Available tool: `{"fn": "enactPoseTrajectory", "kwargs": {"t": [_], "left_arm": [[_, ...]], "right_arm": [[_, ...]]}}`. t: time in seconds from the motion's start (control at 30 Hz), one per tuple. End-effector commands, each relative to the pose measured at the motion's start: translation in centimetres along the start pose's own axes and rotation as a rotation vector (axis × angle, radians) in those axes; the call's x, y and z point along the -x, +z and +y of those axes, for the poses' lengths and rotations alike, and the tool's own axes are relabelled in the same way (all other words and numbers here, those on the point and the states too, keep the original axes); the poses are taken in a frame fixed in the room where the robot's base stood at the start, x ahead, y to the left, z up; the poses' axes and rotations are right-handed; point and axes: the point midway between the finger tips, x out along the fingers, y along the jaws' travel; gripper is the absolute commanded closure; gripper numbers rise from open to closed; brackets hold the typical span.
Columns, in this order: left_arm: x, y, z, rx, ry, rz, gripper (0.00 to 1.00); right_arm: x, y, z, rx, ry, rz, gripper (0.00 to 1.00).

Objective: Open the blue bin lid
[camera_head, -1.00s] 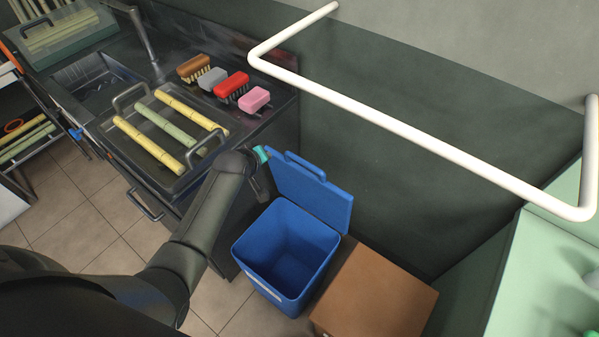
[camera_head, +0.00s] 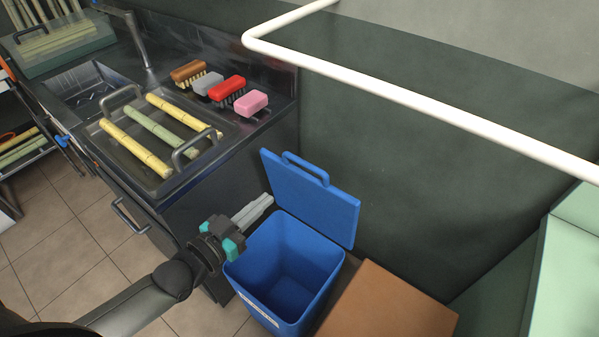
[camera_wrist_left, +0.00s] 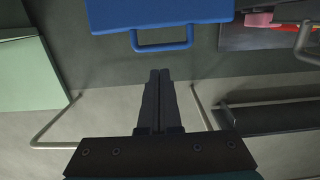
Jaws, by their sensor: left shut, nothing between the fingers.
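The blue bin (camera_head: 284,270) stands on the floor beside the counter, empty inside as far as I see. Its blue lid (camera_head: 312,197) is hinged up and stands open at the back of the bin, with its loop handle (camera_head: 306,167) at the top. My left gripper (camera_head: 268,200) is shut and empty, just left of the lid and above the bin's left rim, apart from the lid. In the left wrist view the shut fingers (camera_wrist_left: 160,75) point toward the lid (camera_wrist_left: 160,12) and its handle (camera_wrist_left: 162,46). My right gripper is out of view.
A brown box (camera_head: 388,305) stands right of the bin. The counter at left holds a tray (camera_head: 120,143) of cane pieces and several brushes, the pink one (camera_head: 251,102) nearest. A white rail (camera_head: 420,105) runs along the wall above.

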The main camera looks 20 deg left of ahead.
Motion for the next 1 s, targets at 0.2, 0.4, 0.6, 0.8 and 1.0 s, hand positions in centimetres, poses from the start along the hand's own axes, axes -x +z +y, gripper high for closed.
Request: {"fn": "enactPoseTrajectory", "kwargs": {"t": [0.2, 0.4, 0.6, 0.8, 1.0], "left_arm": [[-3.2, 0.0, -0.1, 0.002, -0.002, 0.003, 1.0], [-6.3, 0.1, -0.1, 0.003, -0.002, 0.003, 1.0], [-9.3, 0.1, 0.0, 0.002, -0.002, 0.002, 1.0], [-11.7, 0.1, -0.1, 0.003, -0.002, 0.0, 1.0], [-12.9, 0.1, 0.0, 0.003, -0.001, -0.003, 1.0]], "right_arm": [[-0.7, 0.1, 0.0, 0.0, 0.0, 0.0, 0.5], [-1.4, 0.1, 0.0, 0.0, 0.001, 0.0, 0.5], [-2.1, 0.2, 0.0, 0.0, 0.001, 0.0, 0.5], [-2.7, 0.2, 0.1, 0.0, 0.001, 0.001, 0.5], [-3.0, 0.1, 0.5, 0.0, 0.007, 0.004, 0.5]]}}
